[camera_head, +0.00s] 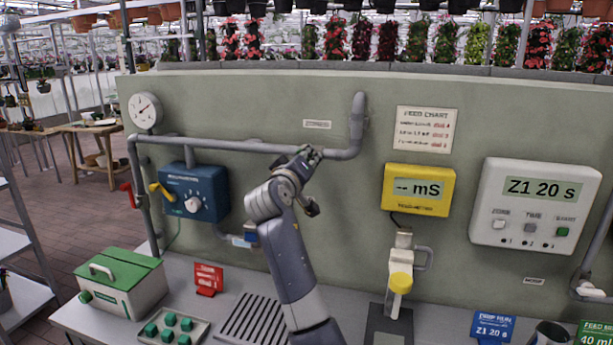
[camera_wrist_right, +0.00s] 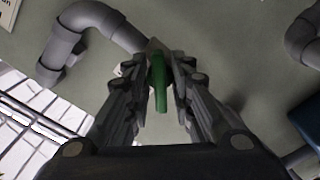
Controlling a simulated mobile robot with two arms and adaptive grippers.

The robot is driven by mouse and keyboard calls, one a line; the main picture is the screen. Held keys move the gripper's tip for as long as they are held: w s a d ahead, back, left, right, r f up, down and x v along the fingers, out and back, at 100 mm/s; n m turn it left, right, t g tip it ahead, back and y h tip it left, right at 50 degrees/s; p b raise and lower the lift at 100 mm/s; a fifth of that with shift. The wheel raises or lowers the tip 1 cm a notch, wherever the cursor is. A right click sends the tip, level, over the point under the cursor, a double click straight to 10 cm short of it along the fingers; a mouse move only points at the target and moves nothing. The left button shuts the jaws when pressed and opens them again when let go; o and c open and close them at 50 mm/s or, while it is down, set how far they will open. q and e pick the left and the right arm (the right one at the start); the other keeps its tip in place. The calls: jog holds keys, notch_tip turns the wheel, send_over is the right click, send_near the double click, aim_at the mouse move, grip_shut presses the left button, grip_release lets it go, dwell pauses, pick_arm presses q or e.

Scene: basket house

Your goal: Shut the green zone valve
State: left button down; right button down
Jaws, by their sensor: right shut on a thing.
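The green zone valve's handle (camera_wrist_right: 161,88) shows in the right wrist view as a narrow green lever between the two fingers. My right gripper (camera_head: 309,155) reaches up to the grey pipe (camera_head: 232,146) on the panel, just left of the pipe's upward bend. In the right wrist view my right gripper (camera_wrist_right: 160,72) is shut on the green handle. The fingers and arm hide most of the valve in the head view, so I cannot tell how far it is turned. My left gripper is out of view.
A blue controller (camera_head: 193,193) with a yellow lever and a red lever (camera_head: 128,193) are to the left. A yellow meter (camera_head: 418,189) and a white timer box (camera_head: 535,205) hang to the right. A green-lidded box (camera_head: 122,281) and button tray (camera_head: 168,330) stand on the bench.

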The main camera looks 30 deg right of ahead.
jog(key=m+b, duration=0.1)
jog(key=m, duration=0.1)
jog(key=m+b, duration=0.1)
jog(key=b, duration=0.1)
jog(key=m+b, duration=0.2)
jog(key=shift+f+m, duration=0.3)
jog(key=shift+f, duration=0.05)
jog(key=shift+r+m+b, duration=0.2)
jog(key=shift+m+b, duration=1.15)
jog(key=shift+m, duration=0.35)
jog(key=c, duration=1.7)
grip_release()
jog(key=shift+r, duration=0.1)
jog(key=v, duration=0.7)
jog(key=shift+s+a, duration=0.15)
jog(key=shift+a, duration=0.1)
